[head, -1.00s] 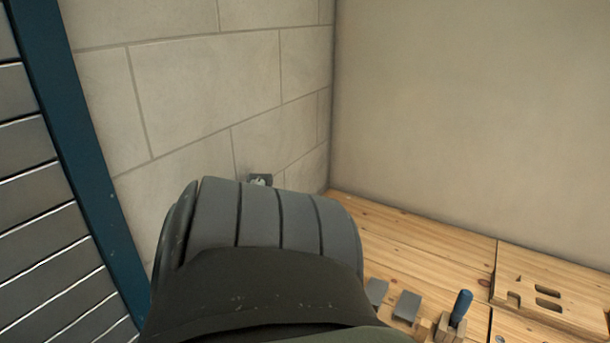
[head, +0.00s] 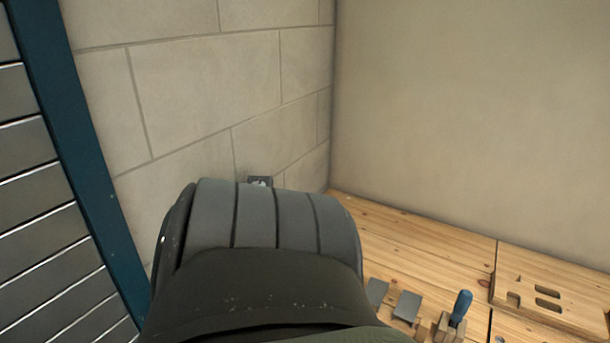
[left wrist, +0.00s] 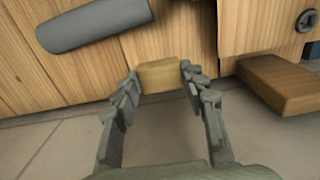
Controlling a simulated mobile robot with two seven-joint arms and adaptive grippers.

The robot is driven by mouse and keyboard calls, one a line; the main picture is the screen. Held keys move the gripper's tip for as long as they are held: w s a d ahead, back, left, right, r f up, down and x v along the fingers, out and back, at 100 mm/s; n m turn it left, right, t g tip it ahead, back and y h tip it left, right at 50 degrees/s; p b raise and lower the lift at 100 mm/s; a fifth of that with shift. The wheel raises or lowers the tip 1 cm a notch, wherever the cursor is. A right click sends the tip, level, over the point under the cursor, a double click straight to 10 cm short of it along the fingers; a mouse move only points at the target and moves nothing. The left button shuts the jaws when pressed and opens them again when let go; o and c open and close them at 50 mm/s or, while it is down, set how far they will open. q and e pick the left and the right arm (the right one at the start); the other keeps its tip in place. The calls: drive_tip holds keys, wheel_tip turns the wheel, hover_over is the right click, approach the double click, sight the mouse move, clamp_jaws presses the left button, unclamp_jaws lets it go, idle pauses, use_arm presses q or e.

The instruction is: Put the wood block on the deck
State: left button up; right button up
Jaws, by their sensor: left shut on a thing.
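In the left wrist view my left gripper (left wrist: 158,82) is shut on a small light wood block (left wrist: 160,75), with a finger at each side of it. The block is in front of upright wooden planks (left wrist: 60,75); I cannot tell whether it touches them. In the head view a plank worktop (head: 400,236), which may be the deck, lies at the lower right. My own arm fills the middle of the head view and hides the left gripper and the block there. My right gripper is in neither view.
In the head view grey pieces (head: 406,306), a blue-handled tool (head: 461,306) and a slotted wooden board (head: 550,301) lie on the worktop. In the left wrist view a grey cylinder (left wrist: 95,25) juts out at top left and a wooden piece (left wrist: 282,86) sticks out at right.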

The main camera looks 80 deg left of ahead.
use_arm(q)
drive_tip(key=shift+f, duration=0.2)
drive_tip(key=shift+f+b, duration=1.3)
drive_tip(key=shift+f, duration=0.15)
drive_tip(key=shift+f, duration=0.15)
idle(0.5)
drive_tip(key=o, duration=0.9)
wheel_tip(320, 180, up, 12)
